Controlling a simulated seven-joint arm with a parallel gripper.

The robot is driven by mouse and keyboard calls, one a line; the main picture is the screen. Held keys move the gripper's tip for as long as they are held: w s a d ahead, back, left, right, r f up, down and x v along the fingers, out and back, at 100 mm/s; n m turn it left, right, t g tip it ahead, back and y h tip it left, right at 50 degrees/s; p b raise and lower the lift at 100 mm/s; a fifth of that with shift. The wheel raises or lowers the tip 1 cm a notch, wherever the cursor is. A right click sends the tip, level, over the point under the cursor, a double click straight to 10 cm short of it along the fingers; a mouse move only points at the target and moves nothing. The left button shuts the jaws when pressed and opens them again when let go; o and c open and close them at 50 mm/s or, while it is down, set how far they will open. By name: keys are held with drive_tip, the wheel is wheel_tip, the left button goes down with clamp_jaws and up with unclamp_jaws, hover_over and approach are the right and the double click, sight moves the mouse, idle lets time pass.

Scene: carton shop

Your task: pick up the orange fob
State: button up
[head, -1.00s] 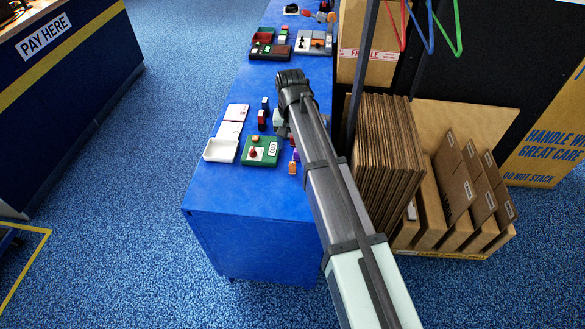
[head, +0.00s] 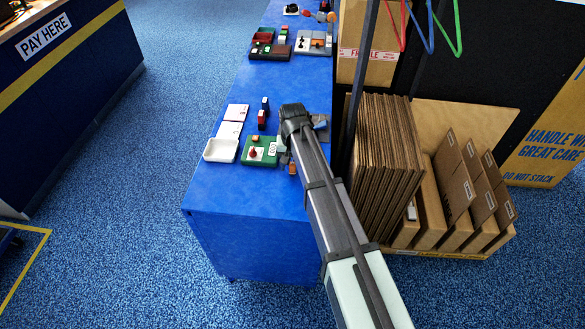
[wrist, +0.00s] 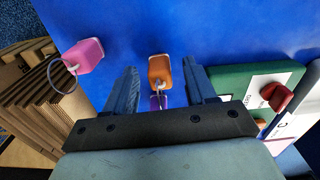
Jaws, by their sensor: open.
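The orange fob (wrist: 160,71) lies on the blue table in the wrist view, with a small ring at its near end. My gripper (wrist: 162,84) is open, its two dark fingers on either side of the fob's line, the fob showing between and just beyond the tips. I cannot tell the height left between the tips and the table. A purple fob (wrist: 158,102) shows partly behind the gripper body, just nearer than the orange one. In the head view the orange fob (head: 292,168) shows beside my gripper (head: 284,158), partly covered by the arm.
A pink fob (wrist: 85,55) with a ring lies to the left in the wrist view. A green board (wrist: 235,82) with a red knob (wrist: 276,96) is close on the right. A white tray (head: 221,150) sits left of the board. The table's front area is clear.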

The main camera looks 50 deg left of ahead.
drive_tip(key=shift+f, duration=0.65)
drive_tip(key=c, duration=1)
